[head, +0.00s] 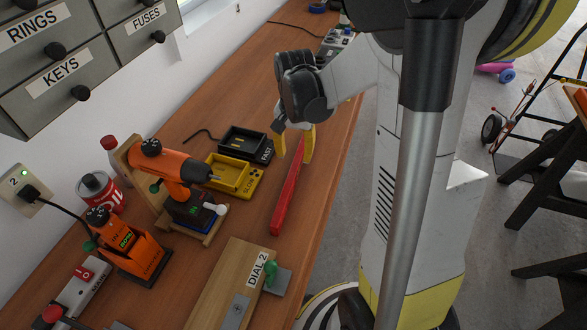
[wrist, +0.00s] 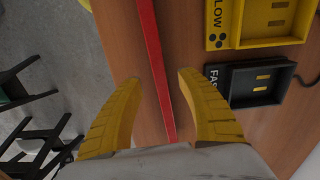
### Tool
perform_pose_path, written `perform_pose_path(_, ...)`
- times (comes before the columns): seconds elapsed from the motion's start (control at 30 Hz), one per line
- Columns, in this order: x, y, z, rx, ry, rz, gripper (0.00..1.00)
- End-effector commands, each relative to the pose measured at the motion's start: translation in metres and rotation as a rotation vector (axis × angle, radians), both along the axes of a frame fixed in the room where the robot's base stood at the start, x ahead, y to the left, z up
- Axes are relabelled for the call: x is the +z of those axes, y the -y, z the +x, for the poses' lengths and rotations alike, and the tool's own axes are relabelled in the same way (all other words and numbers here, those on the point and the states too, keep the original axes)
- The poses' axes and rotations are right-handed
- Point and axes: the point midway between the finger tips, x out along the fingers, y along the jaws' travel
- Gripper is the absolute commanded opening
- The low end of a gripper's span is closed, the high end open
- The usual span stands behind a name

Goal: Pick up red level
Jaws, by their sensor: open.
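The red level (head: 286,197) is a long, thin red bar lying on the wooden workbench (head: 230,102), near its front edge. In the wrist view the level (wrist: 153,62) runs from the top edge down between the two fingers. My gripper (head: 295,145) has yellow fingers and is over the far end of the level in the head view. In the wrist view my gripper (wrist: 156,85) is open, with a finger on each side of the bar and a gap to both. I cannot tell how far the fingertips are above the bench.
A yellow SLOW tray (head: 236,176) and a black FAST tray (head: 244,144) sit left of the level. An orange drill (head: 173,165) stands on a wooden holder. A wooden block labelled DIAL 2 (head: 222,290) lies nearer. Drawers (head: 75,65) hang above left.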

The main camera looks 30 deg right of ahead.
Motion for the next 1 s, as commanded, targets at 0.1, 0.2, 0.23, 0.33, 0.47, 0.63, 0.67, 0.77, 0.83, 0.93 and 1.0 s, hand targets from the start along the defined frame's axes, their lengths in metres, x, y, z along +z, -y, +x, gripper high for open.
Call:
perform_pose_path(0.1,-0.007,0.0,0.0,0.0,0.0,0.0,0.45)
perform_pose_path(0.2,-0.018,0.001,0.0,0.0,0.0,0.0,0.45)
perform_pose_path(0.23,-0.023,0.002,0.0,0.0,0.001,-0.001,0.45)
perform_pose_path(0.33,-0.04,0.003,0.0,0.0,0.001,-0.001,0.45)
perform_pose_path(0.47,-0.055,0.003,-0.001,0.001,0.001,0.0,0.45)
perform_pose_path(0.63,-0.055,0.003,-0.001,0.001,0.001,-0.001,0.45)
perform_pose_path(0.67,-0.055,0.003,-0.001,0.001,0.001,-0.001,0.45)
perform_pose_path(0.77,-0.054,0.003,-0.001,0.001,0.001,-0.001,0.19)
perform_pose_path(0.83,-0.054,0.003,-0.001,0.001,0.001,-0.001,0.0)
perform_pose_path(0.93,-0.054,0.003,-0.001,0.001,0.001,0.0,0.0)
perform_pose_path(1.0,-0.054,0.003,-0.001,0.001,0.001,-0.001,0.0)
